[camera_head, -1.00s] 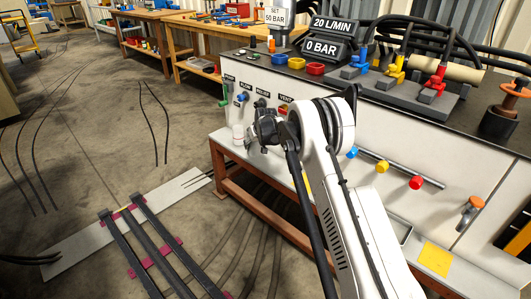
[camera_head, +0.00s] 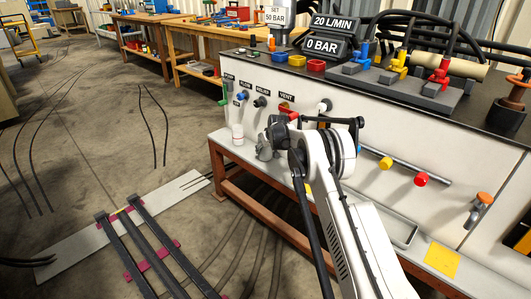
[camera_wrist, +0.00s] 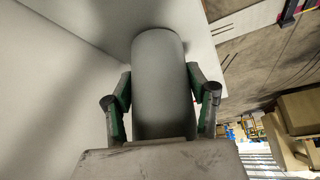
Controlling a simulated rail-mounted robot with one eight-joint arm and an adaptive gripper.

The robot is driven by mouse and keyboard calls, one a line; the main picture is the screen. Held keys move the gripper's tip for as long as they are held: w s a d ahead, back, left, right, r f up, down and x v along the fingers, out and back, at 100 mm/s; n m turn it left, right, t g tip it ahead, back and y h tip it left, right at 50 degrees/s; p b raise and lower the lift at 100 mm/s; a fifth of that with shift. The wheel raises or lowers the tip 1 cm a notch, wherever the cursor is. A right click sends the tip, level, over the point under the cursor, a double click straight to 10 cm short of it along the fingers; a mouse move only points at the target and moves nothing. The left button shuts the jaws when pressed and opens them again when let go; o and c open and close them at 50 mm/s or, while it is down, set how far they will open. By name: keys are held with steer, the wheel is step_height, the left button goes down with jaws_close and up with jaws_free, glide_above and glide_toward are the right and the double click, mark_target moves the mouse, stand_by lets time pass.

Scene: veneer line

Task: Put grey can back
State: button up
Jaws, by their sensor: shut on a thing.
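The grey can (camera_wrist: 160,65) is a plain cylinder in the middle of the wrist view. My gripper (camera_wrist: 161,92) is shut on it, with one green-and-grey finger along each side. Pale bench surfaces are close behind and to the left of the can; I cannot tell whether it touches them. In the head view my arm ends in front of the white bench panel, below the vent label.
Coloured knobs, a yellow one (camera_head: 386,163) and a red one (camera_head: 421,179), stick out at right. Dark rails (camera_head: 150,245) lie on the floor at front left.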

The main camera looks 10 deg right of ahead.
steer(key=shift+f, duration=0.1)
steer(key=shift+f, duration=0.15)
steer(key=o, duration=1.5)
steer(key=shift+o, duration=0.2)
steer(key=shift+s+d+r, duration=0.1)
steer(key=shift+s+r, duration=0.05)
steer(key=shift+r, duration=0.45)
steer(key=p+v, duration=0.2)
steer(key=v, duration=0.4)
steer(key=shift+s+r+p, duration=0.2)
steer(key=shift+r+p, duration=0.1)
